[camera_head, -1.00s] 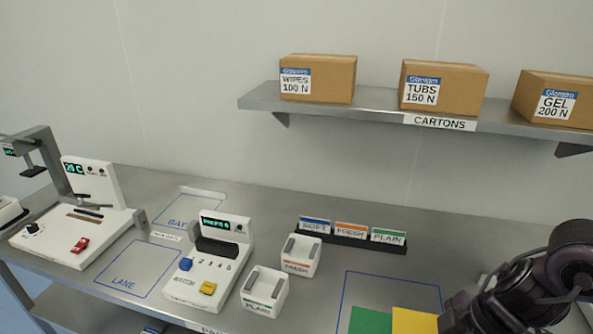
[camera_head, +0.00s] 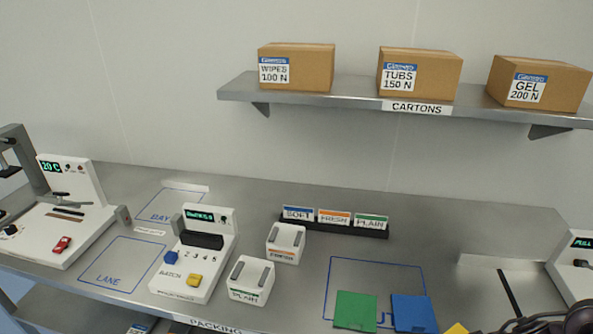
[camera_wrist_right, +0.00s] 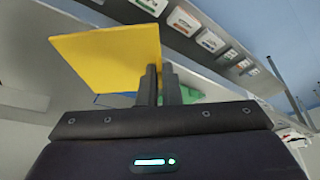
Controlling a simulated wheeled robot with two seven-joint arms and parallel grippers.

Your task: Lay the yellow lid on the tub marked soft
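The yellow lid (camera_wrist_right: 105,58) is a flat square plate in the right wrist view. My right gripper (camera_wrist_right: 160,85) is shut on its edge and holds it up. In the head view only a corner of the yellow lid (camera_head: 456,329) shows at the bottom edge, beside my dark right gripper. No tub in the head view bears a readable "soft" mark. My left gripper is out of view.
A green square (camera_head: 356,310) and a blue square (camera_head: 413,313) lie at the outlined area. White PLAIN (camera_head: 250,280) and FRESH (camera_head: 286,243) blocks stand beside the batch device (camera_head: 196,262). A rack with SOFT, FRESH and PLAIN cards (camera_head: 335,222) is behind. The LANE outline is empty.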

